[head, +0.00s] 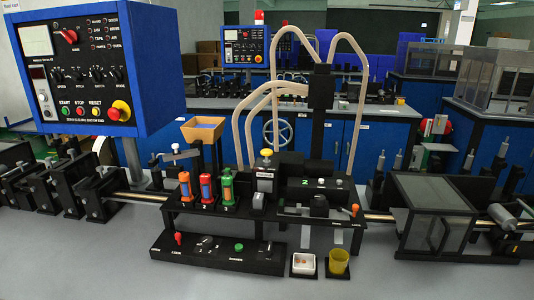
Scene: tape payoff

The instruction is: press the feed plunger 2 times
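A black machine station stands on the grey bench in the head view. A yellow knob (266,153) sits upright on top of a block with a small white label (265,175), near the middle of the station. It looks like a plunger head, but the label is too small to read, so I cannot tell if it is the feed plunger. Neither of my grippers is in view, and nothing touches the knob or the button.
Orange, red and green cylinders (207,189) stand left of the knob, below a tan hopper (203,129). Pale curved hoses (250,110) rise behind. A blue control box (87,65) hangs at upper left. A white tray (303,264) and yellow cup (339,261) sit in front.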

